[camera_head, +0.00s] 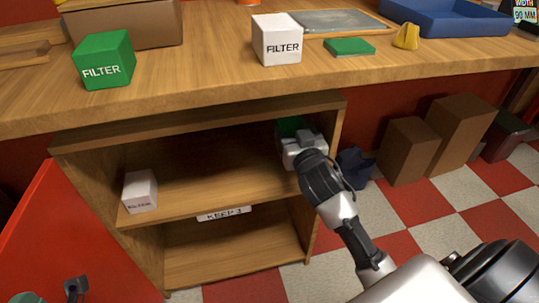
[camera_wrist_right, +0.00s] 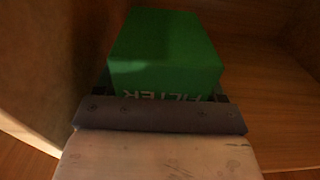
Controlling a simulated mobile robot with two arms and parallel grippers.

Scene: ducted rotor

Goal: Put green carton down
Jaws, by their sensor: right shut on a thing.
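The green carton (camera_wrist_right: 165,50) is between the fingers of my right gripper (camera_head: 301,146), which is shut on it. In the head view only a small part of the green carton (camera_head: 290,126) shows behind the gripper. It is inside the wooden cabinet, at the right end of the upper shelf (camera_head: 225,186), close to the right side wall. In the wrist view the FILTER lettering on it is partly hidden by the gripper. I cannot tell whether its bottom touches the shelf. Dark parts at the lower left may be my left gripper (camera_head: 75,288); its state is unclear.
A white carton (camera_head: 140,191) stands at the shelf's left end; the shelf's middle is clear. A label (camera_head: 224,213) is on the shelf's front edge. On the worktop (camera_head: 190,88) are another green carton (camera_head: 104,60) and a white FILTER carton (camera_head: 277,39). A red panel (camera_head: 65,235) stands left.

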